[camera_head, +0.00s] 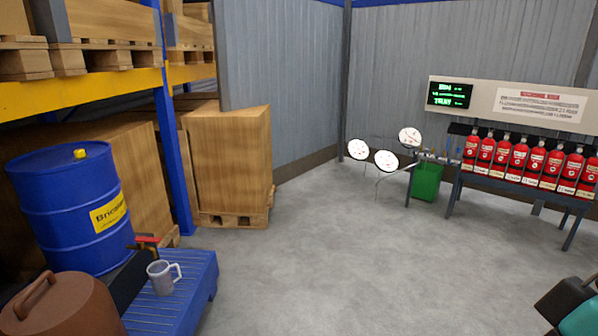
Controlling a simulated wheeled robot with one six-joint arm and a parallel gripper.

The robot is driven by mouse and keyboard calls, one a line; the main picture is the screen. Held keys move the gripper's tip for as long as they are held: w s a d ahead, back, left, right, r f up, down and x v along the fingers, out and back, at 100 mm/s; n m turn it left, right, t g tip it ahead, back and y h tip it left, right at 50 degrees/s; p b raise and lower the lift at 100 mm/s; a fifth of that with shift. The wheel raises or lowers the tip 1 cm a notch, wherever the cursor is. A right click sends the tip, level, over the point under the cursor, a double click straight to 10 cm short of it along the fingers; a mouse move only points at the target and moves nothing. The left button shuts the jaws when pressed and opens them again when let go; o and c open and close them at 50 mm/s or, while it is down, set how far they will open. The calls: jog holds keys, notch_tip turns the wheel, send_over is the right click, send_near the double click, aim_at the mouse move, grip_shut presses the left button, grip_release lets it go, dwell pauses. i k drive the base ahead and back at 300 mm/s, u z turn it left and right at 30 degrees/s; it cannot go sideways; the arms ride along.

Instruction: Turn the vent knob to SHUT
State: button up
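No knob marked SHUT can be made out in the head view. A blue drum (70,205) at the left has a small yellow cap (79,153) on top; I cannot tell if this is the vent knob. A red-handled fitting (146,240), perhaps a tap, is at the drum's lower right, above a grey mug (163,277). My gripper's fingers are not in view. A dark and teal shape at the lower right edge may be part of my arm.
A brown lidded container (62,308) is in the left foreground. Several red extinguishers (519,160) line a rack at the right, near a green bin (426,181) and round dials (386,160). The middle floor is clear.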

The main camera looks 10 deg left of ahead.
aim_at(78, 153)
jog(key=u, duration=0.1)
jog(key=i, duration=1.7)
jog(key=u, duration=0.55)
jog(key=i, duration=0.85)
jog(key=u, duration=1.75)
jog(key=i, duration=1.05)
jog(key=u, duration=0.9)
